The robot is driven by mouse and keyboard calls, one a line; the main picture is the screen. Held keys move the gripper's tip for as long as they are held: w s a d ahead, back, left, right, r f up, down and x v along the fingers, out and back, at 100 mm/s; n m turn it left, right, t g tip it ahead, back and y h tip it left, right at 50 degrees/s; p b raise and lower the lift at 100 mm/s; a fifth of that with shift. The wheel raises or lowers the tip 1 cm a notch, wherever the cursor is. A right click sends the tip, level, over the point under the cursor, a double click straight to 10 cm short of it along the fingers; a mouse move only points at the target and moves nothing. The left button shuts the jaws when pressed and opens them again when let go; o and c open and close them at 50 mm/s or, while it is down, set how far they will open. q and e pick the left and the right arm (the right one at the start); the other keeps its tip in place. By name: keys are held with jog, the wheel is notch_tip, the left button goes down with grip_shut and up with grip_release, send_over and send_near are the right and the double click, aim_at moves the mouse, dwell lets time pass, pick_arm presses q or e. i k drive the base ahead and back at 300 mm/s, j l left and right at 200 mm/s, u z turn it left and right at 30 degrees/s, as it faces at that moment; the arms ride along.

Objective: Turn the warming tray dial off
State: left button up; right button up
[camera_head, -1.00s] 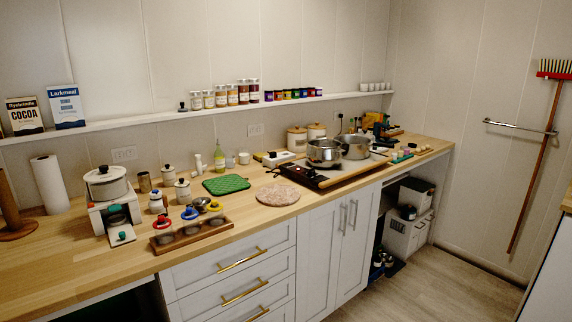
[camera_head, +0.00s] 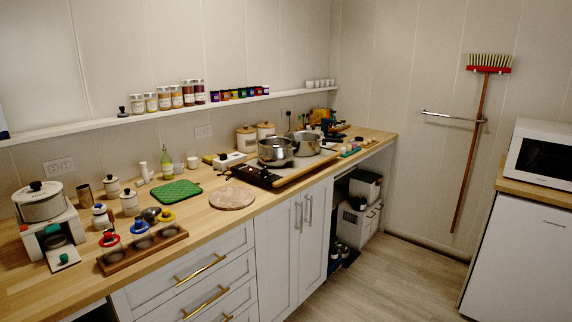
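A dark, flat appliance (camera_head: 243,171), which looks like the warming tray, lies on the wooden counter under two steel pots. The front pot (camera_head: 276,151) and the back pot (camera_head: 307,143) stand on it or close behind it. Small details show along its front edge, but they are too small to tell which is the dial or how it is set. A long wooden strip (camera_head: 307,165) runs along its right front side. Neither of my grippers is in view.
A round stone-like board (camera_head: 232,198) and a green mat (camera_head: 176,192) lie left of the appliance. A wooden holder (camera_head: 143,248) and a white stand with a pot (camera_head: 41,202) are farther left. A microwave (camera_head: 541,158) sits at right. Floor (camera_head: 400,275) before the cabinets is clear.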

aim_at(263, 172)
jog(key=i+l, duration=0.1)
jog(key=i, duration=1.05)
jog(key=l+z, duration=0.05)
